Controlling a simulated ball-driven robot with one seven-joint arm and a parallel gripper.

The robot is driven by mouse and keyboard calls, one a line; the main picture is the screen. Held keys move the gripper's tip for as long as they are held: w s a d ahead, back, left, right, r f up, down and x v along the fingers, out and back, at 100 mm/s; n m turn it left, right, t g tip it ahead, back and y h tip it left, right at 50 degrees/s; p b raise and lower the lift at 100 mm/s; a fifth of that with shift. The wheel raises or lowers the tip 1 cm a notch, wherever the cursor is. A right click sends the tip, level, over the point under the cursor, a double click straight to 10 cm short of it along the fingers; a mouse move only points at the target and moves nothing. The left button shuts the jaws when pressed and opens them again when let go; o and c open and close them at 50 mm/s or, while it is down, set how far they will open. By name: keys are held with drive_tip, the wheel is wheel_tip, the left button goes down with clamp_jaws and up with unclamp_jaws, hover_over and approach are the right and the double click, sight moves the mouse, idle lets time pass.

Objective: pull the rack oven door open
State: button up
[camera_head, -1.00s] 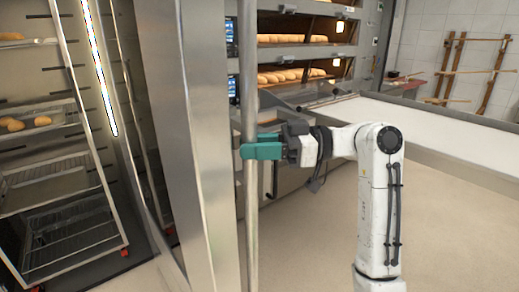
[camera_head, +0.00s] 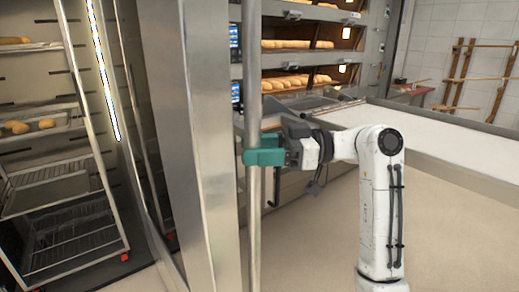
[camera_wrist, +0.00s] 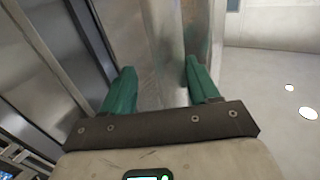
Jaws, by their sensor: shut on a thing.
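The rack oven door (camera_head: 190,130) stands open in the head view, its steel edge facing me. Its long upright bar handle (camera_head: 253,215) runs down the door's right side. My gripper (camera_head: 262,152), with green fingers, is shut on this handle at mid-height. In the wrist view the two green fingers (camera_wrist: 160,88) lie either side of the steel handle. The rack oven's inside shows left of the door, with a wire rack (camera_head: 75,180) on red-wheeled casters holding a few loaves.
Deck ovens (camera_head: 300,62) with rows of loaves stand behind the door. A long white-topped table (camera_head: 430,127) lies to the right. Wooden peels (camera_head: 470,75) hang on the tiled wall. The floor (camera_head: 320,240) around my arm is clear.

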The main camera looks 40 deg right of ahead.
drive_tip(key=shift+s+d+f, duration=0.1)
drive_tip(key=shift+s+d, duration=0.05)
drive_tip(key=shift+d, duration=0.15)
drive_tip(key=b+v, duration=0.1)
drive_tip(key=v, duration=0.9)
drive_tip(key=shift+s+d, duration=0.2)
drive_tip(key=shift+d, duration=0.1)
idle(0.5)
